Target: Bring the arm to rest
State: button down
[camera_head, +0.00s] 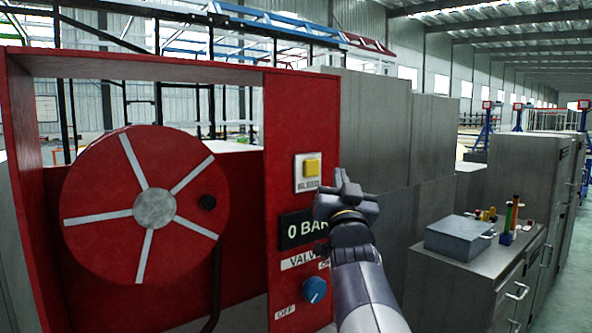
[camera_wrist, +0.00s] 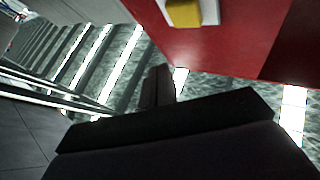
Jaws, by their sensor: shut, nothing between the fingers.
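My gripper (camera_head: 341,178) is shut and empty, pointing up at the end of my raised arm. In the head view it stands just right of a yellow button (camera_head: 312,167) on the red panel and in front of the panel's right edge. I cannot tell whether it touches the panel. In the wrist view my gripper (camera_wrist: 158,84) shows as dark closed fingers. The yellow button (camera_wrist: 192,12) is at the top of that view, apart from the fingertips.
A red cabinet (camera_head: 272,100) holds a hose reel (camera_head: 125,235), a "0 BAR" display (camera_head: 302,229) and a blue valve knob (camera_head: 315,289). To the right, a grey cabinet (camera_head: 455,285) bears a grey box (camera_head: 460,238) and small coloured items. Grey panels (camera_head: 395,130) stand behind my arm.

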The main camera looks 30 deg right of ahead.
jog(key=shift+w, duration=0.1)
jog(key=p, duration=0.2)
jog(key=w+p, duration=0.1)
jog(key=p, duration=0.2)
jog(key=shift+w+r, duration=0.2)
jog(key=shift+r, duration=0.05)
jog(key=shift+s+p, duration=0.1)
jog(key=shift+p, duration=0.5)
jog(key=s, duration=0.1)
jog(key=s+b, duration=0.1)
jog(key=s, duration=0.1)
jog(key=s+b, duration=0.1)
jog(key=s, duration=0.1)
jog(key=shift+s+d+f, duration=0.15)
jog(key=shift+f, duration=0.1)
